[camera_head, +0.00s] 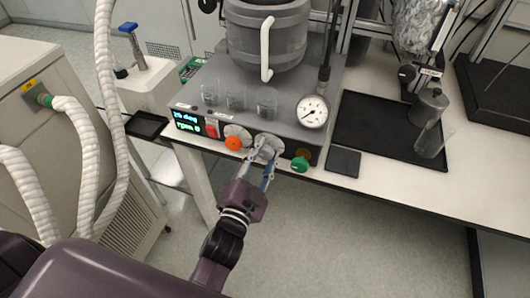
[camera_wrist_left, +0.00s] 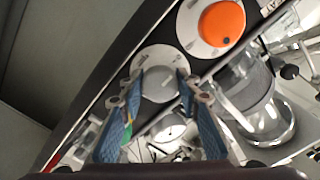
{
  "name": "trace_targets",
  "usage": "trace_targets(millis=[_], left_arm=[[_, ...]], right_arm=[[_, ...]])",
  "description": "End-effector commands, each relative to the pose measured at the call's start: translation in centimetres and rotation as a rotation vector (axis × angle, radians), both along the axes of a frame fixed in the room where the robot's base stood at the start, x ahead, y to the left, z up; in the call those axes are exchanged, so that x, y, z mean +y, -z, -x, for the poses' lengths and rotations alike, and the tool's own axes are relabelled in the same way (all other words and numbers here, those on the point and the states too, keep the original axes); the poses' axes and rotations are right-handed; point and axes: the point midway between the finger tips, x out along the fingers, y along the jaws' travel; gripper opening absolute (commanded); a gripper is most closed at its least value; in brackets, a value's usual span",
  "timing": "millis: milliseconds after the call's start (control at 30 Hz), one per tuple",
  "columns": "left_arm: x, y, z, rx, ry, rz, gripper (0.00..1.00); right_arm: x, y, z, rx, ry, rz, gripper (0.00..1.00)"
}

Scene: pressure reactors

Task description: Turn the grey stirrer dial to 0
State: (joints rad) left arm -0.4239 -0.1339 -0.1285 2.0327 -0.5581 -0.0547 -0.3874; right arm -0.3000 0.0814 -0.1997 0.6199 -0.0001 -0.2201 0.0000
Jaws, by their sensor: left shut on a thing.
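The grey stirrer dial (camera_head: 266,146) is on the front panel of the reactor base, between an orange dial and a green knob. In the left wrist view the grey dial (camera_wrist_left: 160,86) sits on a pale round scale plate. My left gripper (camera_head: 264,152) is shut on the grey dial. In the left wrist view one blue-padded finger lies on each side of the dial. The lit display (camera_head: 187,122) at the panel's left appears to read "25 deg" above "rpm 0". My right gripper is not in view.
The orange dial (camera_head: 233,143) is just left of my left gripper, and the green knob (camera_head: 300,164) just right. A pressure gauge (camera_head: 313,112) and several glass beakers stand above the panel. A black tray (camera_head: 375,122) lies at right. The floor in front is clear.

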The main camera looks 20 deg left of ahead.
Motion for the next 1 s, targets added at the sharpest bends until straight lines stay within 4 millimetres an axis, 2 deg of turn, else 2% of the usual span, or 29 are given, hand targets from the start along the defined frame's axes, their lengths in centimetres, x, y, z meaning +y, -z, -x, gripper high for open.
trace_targets(millis=[167,200,367,633,733,867,1000], left_arm=[[0.0,0.1,0.0,0.003,0.0,0.003,0.07],[0.0,0.1,0.0,0.003,0.0,0.003,0.32],[0.0,0.1,0.0,0.003,0.0,0.002,0.49],[0.0,0.0,0.0,0.001,0.001,0.0,0.49],[0.0,-0.7,0.0,-0.001,0.001,-0.001,0.49],[0.0,-2.8,0.0,-0.005,0.002,0.0,0.49],[0.0,-5.8,0.0,-0.009,0.002,-0.001,0.49]], right_arm=[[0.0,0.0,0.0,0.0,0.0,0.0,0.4],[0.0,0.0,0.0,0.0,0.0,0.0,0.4],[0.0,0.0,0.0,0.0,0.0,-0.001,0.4],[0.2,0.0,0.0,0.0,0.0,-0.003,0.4],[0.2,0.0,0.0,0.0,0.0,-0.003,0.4],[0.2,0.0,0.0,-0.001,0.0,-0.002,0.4],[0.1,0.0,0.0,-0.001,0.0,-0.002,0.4]])
